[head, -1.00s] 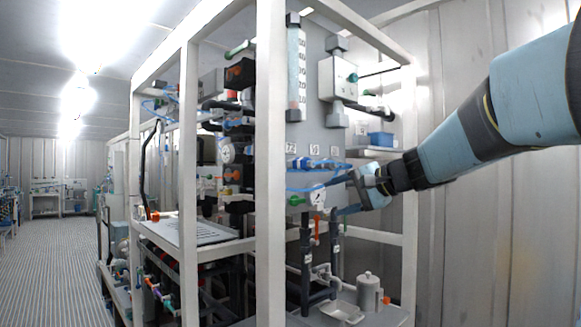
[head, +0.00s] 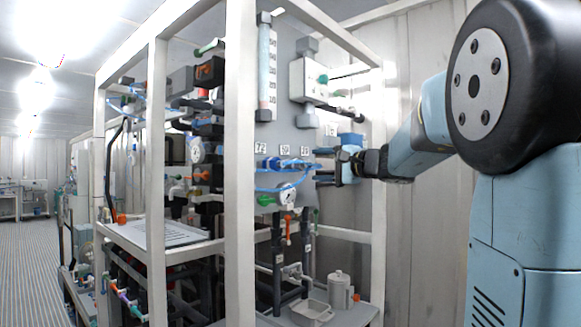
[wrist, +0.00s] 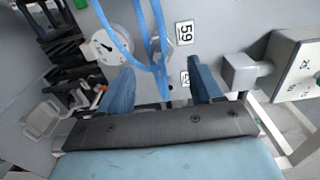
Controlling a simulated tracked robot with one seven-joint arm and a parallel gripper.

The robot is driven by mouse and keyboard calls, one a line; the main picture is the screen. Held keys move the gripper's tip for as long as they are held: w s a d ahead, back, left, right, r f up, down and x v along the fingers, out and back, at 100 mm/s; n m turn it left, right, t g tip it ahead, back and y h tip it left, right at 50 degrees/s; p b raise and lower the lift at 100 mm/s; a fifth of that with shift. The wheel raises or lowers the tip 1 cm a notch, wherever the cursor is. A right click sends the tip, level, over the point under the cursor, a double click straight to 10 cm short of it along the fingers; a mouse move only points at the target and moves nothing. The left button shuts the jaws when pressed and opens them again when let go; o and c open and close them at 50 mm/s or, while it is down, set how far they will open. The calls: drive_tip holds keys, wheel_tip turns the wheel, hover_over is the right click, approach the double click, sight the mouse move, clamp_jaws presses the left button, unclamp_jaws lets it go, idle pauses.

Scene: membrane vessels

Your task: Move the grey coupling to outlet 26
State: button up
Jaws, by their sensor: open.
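My gripper (head: 326,167) is open and empty, at the right edge of the grey instrument panel (head: 268,132). In the wrist view its two blue fingers (wrist: 161,72) point at the panel, with nothing clearly held between them. A grey round fitting (wrist: 160,46) sits on the panel beyond the fingers, partly behind blue tubes (wrist: 143,62); I cannot tell whether it is the grey coupling. Beside it a number plate (wrist: 184,33) seems to read 59, turned sideways. A second plate (wrist: 185,78) is partly hidden. In the head view the small plates (head: 284,150) are too small to read, and I cannot pick out outlet 26.
A grey box (wrist: 291,65) juts out at right in the wrist view. White frame posts (head: 239,160) stand in front. A jug (head: 339,290) and tray (head: 312,313) stand on the lower shelf.

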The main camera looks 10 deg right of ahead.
sight(300, 165)
drive_tip(key=shift+x, duration=3.95)
drive_tip(key=shift+c, duration=0.5)
clamp_jaws()
drive_tip(key=shift+v, duration=3)
drive_tip(key=shift+w, duration=0.1)
